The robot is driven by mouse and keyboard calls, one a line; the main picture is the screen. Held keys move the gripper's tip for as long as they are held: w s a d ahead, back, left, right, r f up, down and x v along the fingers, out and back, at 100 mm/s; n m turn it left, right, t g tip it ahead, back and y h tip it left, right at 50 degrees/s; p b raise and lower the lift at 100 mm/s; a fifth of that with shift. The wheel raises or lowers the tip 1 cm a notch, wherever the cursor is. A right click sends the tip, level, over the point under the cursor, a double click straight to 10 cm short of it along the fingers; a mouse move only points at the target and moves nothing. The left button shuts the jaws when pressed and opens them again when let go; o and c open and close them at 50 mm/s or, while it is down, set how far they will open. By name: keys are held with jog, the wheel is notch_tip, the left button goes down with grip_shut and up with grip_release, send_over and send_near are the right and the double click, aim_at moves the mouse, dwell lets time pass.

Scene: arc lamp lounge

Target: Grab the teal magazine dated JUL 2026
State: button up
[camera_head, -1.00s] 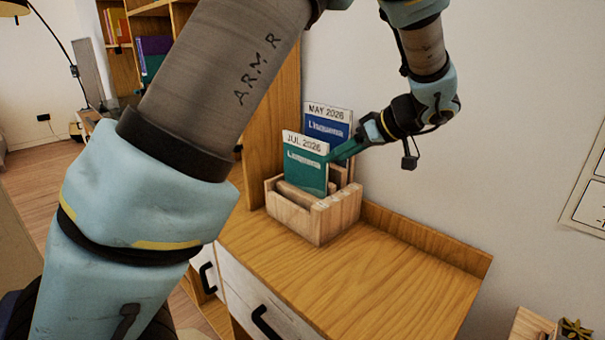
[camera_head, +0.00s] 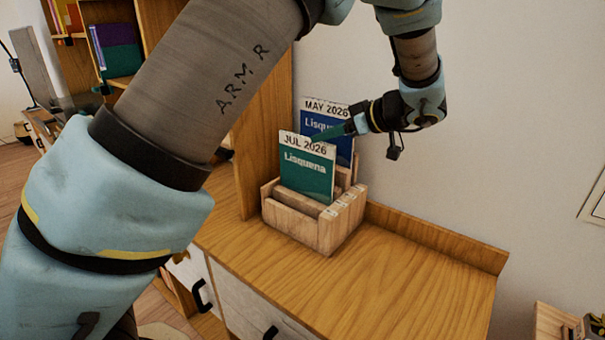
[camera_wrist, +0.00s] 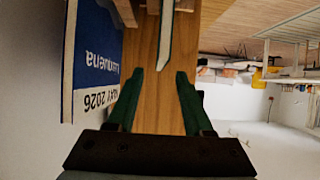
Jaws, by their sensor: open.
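The teal magazine (camera_head: 305,175) dated JUL 2026 stands upright in the front of a wooden holder (camera_head: 296,227). In the wrist view a thin teal-and-white edge (camera_wrist: 166,38), seemingly this magazine edge-on, lies ahead of the gap between my fingers. A blue magazine (camera_head: 342,146) dated MAY 2026 stands behind it; it also shows at the left of the wrist view (camera_wrist: 95,60). My gripper (camera_head: 325,134) is at the teal magazine's upper right, in front of the blue one.
The holder stands on a wooden cabinet top (camera_head: 400,275) with free room in front and to the right. A tall wooden shelf side (camera_head: 265,120) rises to its left. A white wall (camera_head: 500,130) is close behind my gripper.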

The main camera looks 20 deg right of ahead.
aim_at(306, 140)
jog(key=shift+x, duration=0.95)
jog(key=shift+w+a+p, duration=0.3)
jog(key=shift+w+p, duration=0.2)
jog(key=shift+p, duration=0.25)
jog(key=p+x, duration=0.2)
jog(key=x, duration=0.1)
jog(key=shift+a+f, duration=0.1)
jog(key=shift+w+a+f+p, duration=0.15)
jog(key=shift+w+f+p, duration=0.2)
jog(key=shift+w+f, duration=0.1)
grip_shut()
jog(key=shift+r, duration=0.1)
